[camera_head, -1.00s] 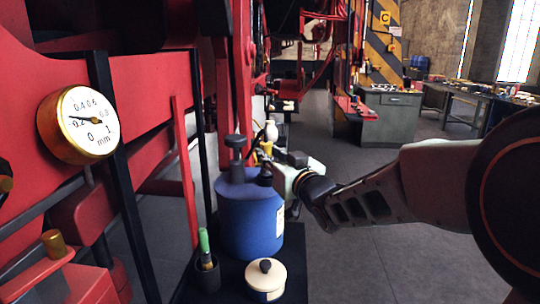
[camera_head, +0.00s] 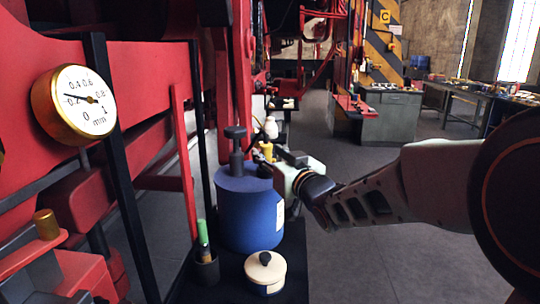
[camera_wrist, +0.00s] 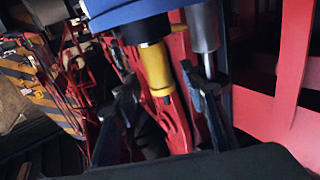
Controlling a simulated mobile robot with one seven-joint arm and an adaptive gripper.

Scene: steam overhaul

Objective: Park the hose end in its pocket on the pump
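The pump (camera_head: 248,212) is a blue cylinder with a dark plunger knob (camera_head: 236,150) on top. The yellow hose end (camera_head: 267,150) shows at the right of the pump's top, beside my gripper (camera_head: 282,161). In the wrist view, apparently upside down, the yellow hose end (camera_wrist: 156,72) meets the blue pump (camera_wrist: 125,12), with the grey plunger rod (camera_wrist: 204,28) beside it. My gripper (camera_wrist: 160,90) has its fingers apart on either side of the yellow end, with visible gaps. How deep the hose end sits in its pocket is hidden.
A gold-rimmed dial gauge (camera_head: 75,104) stands at the left by red machinery. A cup with a green-topped tool (camera_head: 203,241) and a cream lidded pot (camera_head: 265,272) stand before the pump. A white bottle (camera_head: 271,128) is behind. Open floor lies to the right.

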